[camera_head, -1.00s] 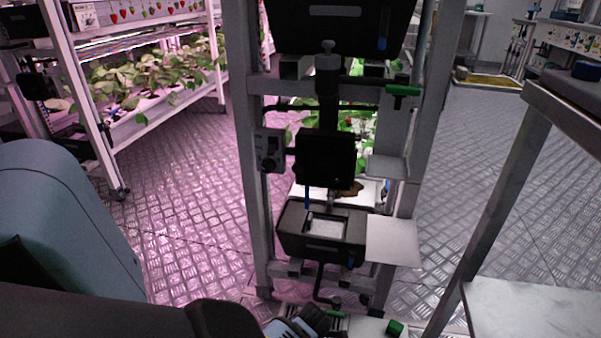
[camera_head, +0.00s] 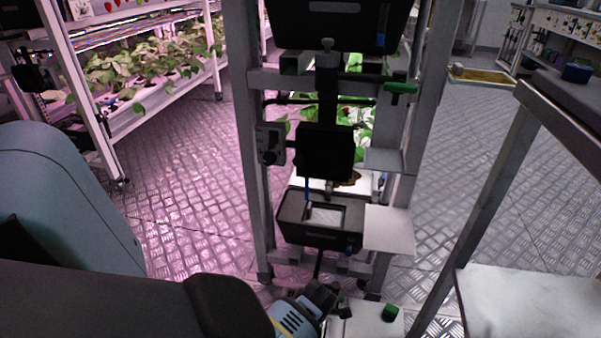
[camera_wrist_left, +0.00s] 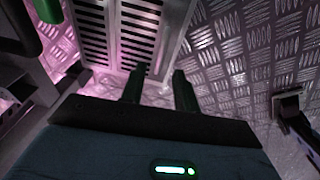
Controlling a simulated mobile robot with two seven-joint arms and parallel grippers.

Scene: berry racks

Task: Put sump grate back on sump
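A slotted grate (camera_wrist_left: 135,32) with dark slots in a pale frame shows in the left wrist view, beyond my fingers. My left gripper (camera_wrist_left: 159,88) has its two dark fingers apart, with no object clearly between them. In the head view its blue and black wrist (camera_head: 300,310) is low at the foot of the rack; the fingertips are hard to make out. The grate is not clear in the head view. A black tub (camera_head: 318,237) with a rectangular opening sits low in the rack; I cannot tell whether it is the sump. My right gripper is out of view.
A grey rack frame (camera_head: 250,160) stands ahead, with a pale panel (camera_head: 388,230) at its right. A white box with a green knob (camera_head: 390,313) is at the bottom. A table (camera_head: 530,300) is at right. Patterned floor is open either side of the rack.

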